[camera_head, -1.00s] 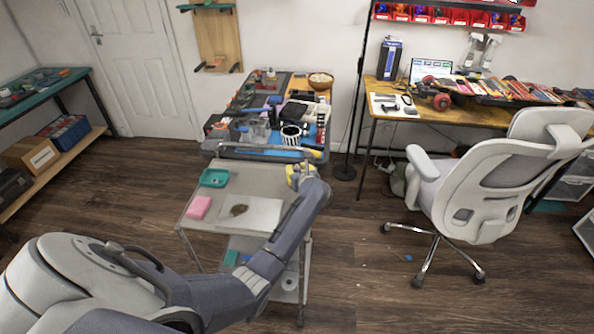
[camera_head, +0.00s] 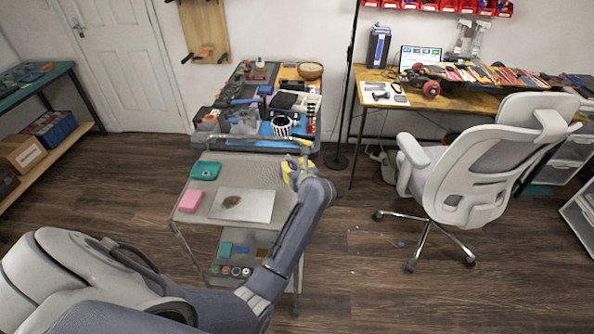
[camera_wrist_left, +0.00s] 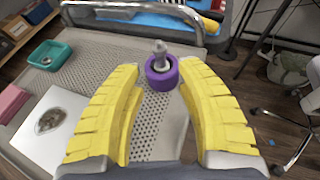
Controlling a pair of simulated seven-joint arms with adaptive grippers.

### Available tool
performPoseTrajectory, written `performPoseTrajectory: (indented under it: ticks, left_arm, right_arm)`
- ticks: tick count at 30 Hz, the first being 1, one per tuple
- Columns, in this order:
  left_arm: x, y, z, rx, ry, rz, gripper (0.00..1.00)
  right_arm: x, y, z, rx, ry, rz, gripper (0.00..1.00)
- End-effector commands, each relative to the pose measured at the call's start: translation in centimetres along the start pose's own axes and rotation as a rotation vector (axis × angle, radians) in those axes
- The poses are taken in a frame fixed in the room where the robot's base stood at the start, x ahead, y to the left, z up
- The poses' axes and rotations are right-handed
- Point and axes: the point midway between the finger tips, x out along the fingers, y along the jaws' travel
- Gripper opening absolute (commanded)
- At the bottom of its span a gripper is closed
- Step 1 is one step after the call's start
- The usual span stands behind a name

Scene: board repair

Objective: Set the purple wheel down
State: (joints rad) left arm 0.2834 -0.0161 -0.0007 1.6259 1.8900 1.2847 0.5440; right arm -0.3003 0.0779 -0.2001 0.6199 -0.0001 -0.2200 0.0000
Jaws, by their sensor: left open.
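The purple wheel (camera_wrist_left: 161,73) shows in the left wrist view, just beyond and between the yellow fingertips. It is a ring with a grey metal stem rising from its middle. It appears to rest on the perforated top of the grey cart (camera_wrist_left: 160,125), near the far edge. My left gripper (camera_wrist_left: 160,80) is open, with a finger on each side of the wheel and visible gaps between. In the head view my left gripper (camera_head: 294,172) is at the cart's back right corner, and the wheel is not distinguishable there. My right gripper is not in view.
A teal tray (camera_head: 205,170), a pink block (camera_head: 191,200) and a white plate with a brown patch (camera_head: 254,207) are on the cart. A cluttered workbench (camera_head: 230,137) stands just behind. A chair (camera_head: 460,165) stands to the right with open floor between.

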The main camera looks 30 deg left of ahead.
Motion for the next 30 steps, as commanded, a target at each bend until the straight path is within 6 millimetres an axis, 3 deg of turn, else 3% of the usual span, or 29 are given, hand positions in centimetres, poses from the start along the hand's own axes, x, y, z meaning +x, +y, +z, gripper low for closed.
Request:
performPoseTrajectory:
  ticks: [3,10,26,30]
  left_arm:
    - [-1.6,0.0,-0.1,-0.002,0.002,-0.001,0.36]
    - [-3.3,0.0,-0.1,0.0,0.001,0.0,0.36]
    - [-3.6,0.0,0.0,0.001,0.0,0.001,0.36]
    - [-3.3,0.9,-0.4,0.037,-0.022,0.028,0.36]
  right_arm:
    - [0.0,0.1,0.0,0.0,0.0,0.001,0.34]
    - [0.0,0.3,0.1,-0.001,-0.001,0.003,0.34]
    - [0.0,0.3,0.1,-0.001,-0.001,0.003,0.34]
    - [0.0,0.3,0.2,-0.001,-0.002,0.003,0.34]
